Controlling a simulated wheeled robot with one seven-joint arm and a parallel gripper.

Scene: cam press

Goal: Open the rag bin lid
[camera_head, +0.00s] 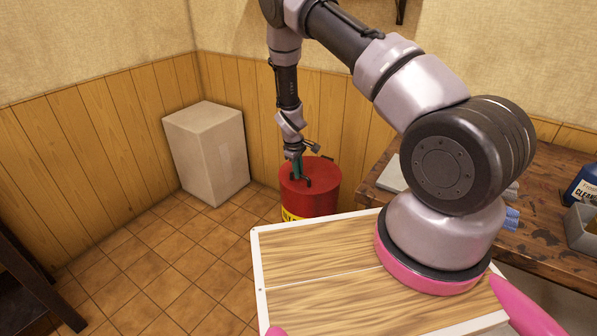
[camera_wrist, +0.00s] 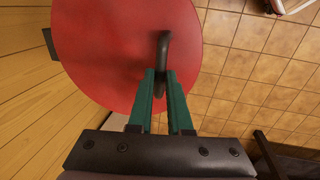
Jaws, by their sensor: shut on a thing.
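The rag bin (camera_head: 309,202) is a red drum with a yellow label, standing on the floor near the wooden wall panels. Its round red lid (camera_head: 325,170) looks flat and closed in the head view. The lid also fills the upper left of the wrist view (camera_wrist: 100,50). A dark bar handle (camera_wrist: 164,48) stands on the lid near one edge. My gripper (camera_head: 300,178) is at the lid from above. In the wrist view its green fingers (camera_wrist: 160,90) are shut on the near end of the handle. The fingers hide part of the handle.
A pale box-shaped block (camera_head: 207,150) stands on the floor left of the bin. A dark wooden workbench (camera_head: 545,240) with a blue bottle (camera_head: 583,187) and a grey tray (camera_head: 583,225) is at right. The tiled floor (camera_head: 170,250) at left is clear.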

